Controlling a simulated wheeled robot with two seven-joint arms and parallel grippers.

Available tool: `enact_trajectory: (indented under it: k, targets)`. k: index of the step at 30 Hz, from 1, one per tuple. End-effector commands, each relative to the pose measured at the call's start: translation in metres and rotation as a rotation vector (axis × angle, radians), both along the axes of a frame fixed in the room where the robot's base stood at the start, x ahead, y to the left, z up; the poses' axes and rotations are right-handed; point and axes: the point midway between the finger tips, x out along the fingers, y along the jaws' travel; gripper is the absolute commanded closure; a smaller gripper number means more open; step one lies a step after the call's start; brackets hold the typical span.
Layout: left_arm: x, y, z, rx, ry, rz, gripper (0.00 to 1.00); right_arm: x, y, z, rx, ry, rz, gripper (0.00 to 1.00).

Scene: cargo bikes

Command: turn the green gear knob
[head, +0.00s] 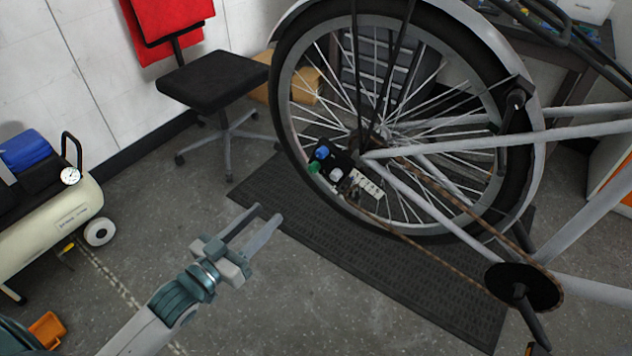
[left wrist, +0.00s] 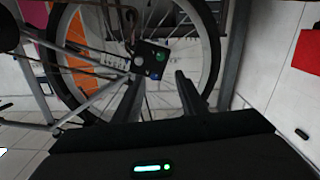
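The green gear knob (head: 314,167) is small and sits on a dark control panel (head: 341,159) by the rear wheel's hub. A blue knob (head: 322,152) is just above it and a white knob (head: 336,174) is to its lower right. The green knob also shows in the left wrist view (left wrist: 139,61), ahead of the fingers. My left gripper (head: 267,214) is open and empty, with its two fingers apart, to the lower left of the panel and clear of it. It also shows in the left wrist view (left wrist: 186,92). My right gripper is in neither view.
The bicycle's rear wheel (head: 291,122), chain and frame fill the right side. A black mat (head: 410,290) lies under it. A black and red chair (head: 212,80) stands at the back, and a cream compressor (head: 50,222) at the left. Floor around my left gripper is clear.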

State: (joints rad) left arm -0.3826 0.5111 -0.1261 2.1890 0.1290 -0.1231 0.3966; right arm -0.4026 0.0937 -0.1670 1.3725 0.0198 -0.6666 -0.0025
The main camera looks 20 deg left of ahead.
Motion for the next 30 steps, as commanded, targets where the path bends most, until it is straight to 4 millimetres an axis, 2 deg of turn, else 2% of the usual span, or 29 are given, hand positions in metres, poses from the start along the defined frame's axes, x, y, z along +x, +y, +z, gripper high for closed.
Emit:
enact_trajectory:
  k: [10,16,23,30]
  targets:
    - [0.002,0.0,-0.001,0.001,0.002,0.002,0.62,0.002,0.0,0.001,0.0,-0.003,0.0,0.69]
    - [0.013,-0.004,-0.001,0.0,0.001,0.002,0.62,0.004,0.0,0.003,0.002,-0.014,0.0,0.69]
    - [0.039,-0.014,0.0,-0.001,0.001,0.002,0.62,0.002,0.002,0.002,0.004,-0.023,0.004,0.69]
    - [0.075,-0.026,0.0,0.0,0.0,0.002,0.62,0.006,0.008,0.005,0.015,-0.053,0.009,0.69]
